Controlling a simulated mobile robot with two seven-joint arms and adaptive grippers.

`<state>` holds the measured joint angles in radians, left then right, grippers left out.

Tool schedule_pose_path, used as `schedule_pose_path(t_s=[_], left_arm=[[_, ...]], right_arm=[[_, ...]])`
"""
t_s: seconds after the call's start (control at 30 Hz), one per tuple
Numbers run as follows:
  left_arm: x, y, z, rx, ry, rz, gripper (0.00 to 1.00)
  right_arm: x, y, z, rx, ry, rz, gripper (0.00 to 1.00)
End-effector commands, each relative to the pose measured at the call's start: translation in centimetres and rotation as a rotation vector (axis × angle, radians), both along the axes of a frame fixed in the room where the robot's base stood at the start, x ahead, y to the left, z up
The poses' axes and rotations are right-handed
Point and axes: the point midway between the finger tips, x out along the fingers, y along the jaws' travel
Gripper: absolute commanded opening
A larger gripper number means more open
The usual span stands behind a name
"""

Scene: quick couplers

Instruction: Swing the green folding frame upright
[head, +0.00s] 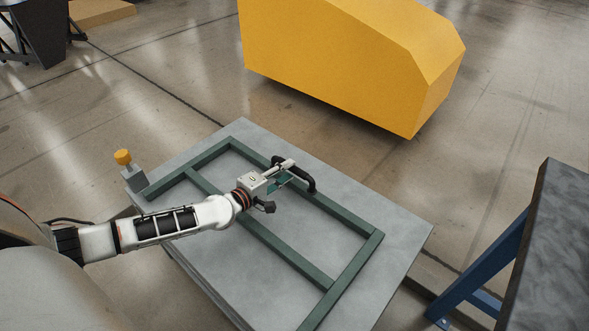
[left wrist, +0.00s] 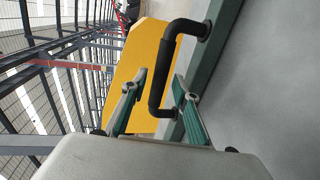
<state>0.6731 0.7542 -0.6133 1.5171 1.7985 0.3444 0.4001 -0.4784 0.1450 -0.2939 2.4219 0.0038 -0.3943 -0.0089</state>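The green folding frame (head: 352,268) lies flat on a grey table. A black handle (head: 307,184) stands on its far long bar. In the left wrist view the handle (left wrist: 155,88) is a bent black bar fixed to the green bar (left wrist: 222,35). My left gripper (head: 290,174) is over the far bar at the handle. In the left wrist view its two green fingers (left wrist: 159,78) are apart, with part of the handle between them. Whether either finger touches the handle cannot be told. My right gripper is not in view.
The grey table (head: 395,250) bears the frame. A large yellow block (head: 345,55) is on the floor beyond. A dark-topped bench with blue legs (head: 545,250) stands at the right.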

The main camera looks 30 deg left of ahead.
Motion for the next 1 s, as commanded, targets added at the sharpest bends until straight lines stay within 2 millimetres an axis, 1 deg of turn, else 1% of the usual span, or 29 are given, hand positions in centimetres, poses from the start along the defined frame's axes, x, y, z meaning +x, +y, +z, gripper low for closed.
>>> schedule_pose_path(t_s=[0.03, 0.13, 0.3, 0.63, 0.67, 0.7, 0.77, 1.0], left_arm=[[0.6, -0.1, -0.6, -0.002, 0.005, 0.001, 0.29], [1.7, -0.3, -0.8, -0.002, 0.004, 0.002, 0.29], [2.8, -0.4, -0.9, -0.001, 0.003, 0.000, 0.29], [3.1, -0.5, -0.7, 0.000, 0.001, -0.001, 0.29], [3.1, -0.5, -0.7, 0.000, 0.001, -0.001, 0.24], [3.1, -0.5, -0.7, 0.000, 0.001, -0.001, 0.14], [3.1, -0.5, -0.7, 0.000, 0.001, -0.001, 0.00], [3.0, -0.5, -0.7, 0.000, -0.001, -0.001, 0.00]], right_arm=[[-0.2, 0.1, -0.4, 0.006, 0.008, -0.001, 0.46], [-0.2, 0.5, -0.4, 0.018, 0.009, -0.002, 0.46], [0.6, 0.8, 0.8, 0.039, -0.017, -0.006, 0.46], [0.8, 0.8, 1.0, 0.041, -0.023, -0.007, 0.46], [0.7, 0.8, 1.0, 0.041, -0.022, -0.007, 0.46], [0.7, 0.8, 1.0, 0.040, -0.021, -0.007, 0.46], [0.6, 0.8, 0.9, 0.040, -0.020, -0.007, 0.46], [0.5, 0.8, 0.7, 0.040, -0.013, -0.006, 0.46]])
